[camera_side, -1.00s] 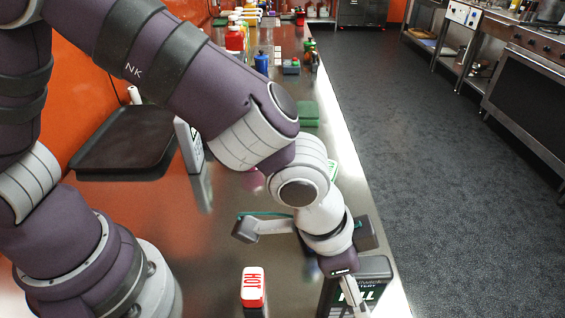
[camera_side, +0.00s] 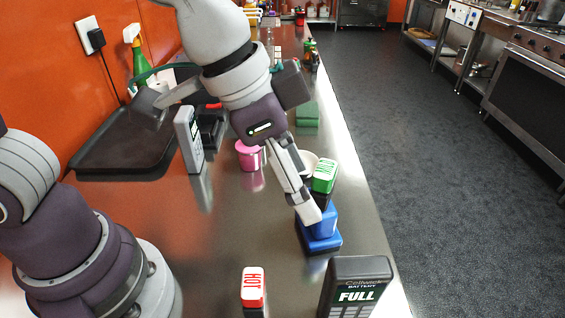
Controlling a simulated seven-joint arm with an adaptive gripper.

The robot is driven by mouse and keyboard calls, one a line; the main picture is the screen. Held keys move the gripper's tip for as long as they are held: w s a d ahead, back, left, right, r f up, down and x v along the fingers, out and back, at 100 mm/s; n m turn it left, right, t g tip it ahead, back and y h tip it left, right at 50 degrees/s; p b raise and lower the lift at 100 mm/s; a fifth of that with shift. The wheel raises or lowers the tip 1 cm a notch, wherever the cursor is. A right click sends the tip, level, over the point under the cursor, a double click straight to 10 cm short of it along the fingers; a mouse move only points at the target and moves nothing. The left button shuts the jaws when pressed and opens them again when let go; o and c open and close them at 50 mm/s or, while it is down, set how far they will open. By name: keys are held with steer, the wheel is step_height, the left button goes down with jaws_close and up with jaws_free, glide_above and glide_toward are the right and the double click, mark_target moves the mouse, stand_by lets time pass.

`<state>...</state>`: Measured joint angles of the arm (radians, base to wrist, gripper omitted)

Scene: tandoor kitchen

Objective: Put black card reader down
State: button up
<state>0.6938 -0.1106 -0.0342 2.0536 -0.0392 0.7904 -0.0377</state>
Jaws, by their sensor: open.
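A black device (camera_side: 357,268) with a "BATTERY FULL" label stands upright on the steel counter (camera_side: 225,255) at the front right, partly cut off by the picture's lower edge. A second dark item (camera_side: 210,122) is partly hidden behind a grey keypad device (camera_side: 188,140) at the left. I cannot tell for sure which dark thing is the card reader. My gripper (camera_side: 307,213) is open, pointing down in front of a blue block-shaped thing (camera_side: 322,240), well behind the labelled black device and apart from it. Whether it touches the blue thing is unclear.
A red-topped HOT shaker (camera_side: 253,287) stands at the front. A green-topped shaker (camera_side: 324,176), a pink cup (camera_side: 249,155) and a pale bowl (camera_side: 308,161) stand around my gripper. A black tray (camera_side: 110,165) lies at the left.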

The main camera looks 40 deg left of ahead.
steer(key=s+a+n+t+y, duration=0.2)
steer(key=a+n, duration=0.5)
steer(key=a, duration=0.9)
steer(key=shift+s+a+r+n+y, duration=0.3)
steer(key=shift+s+a+y, duration=0.1)
steer(key=shift+s, duration=0.35)
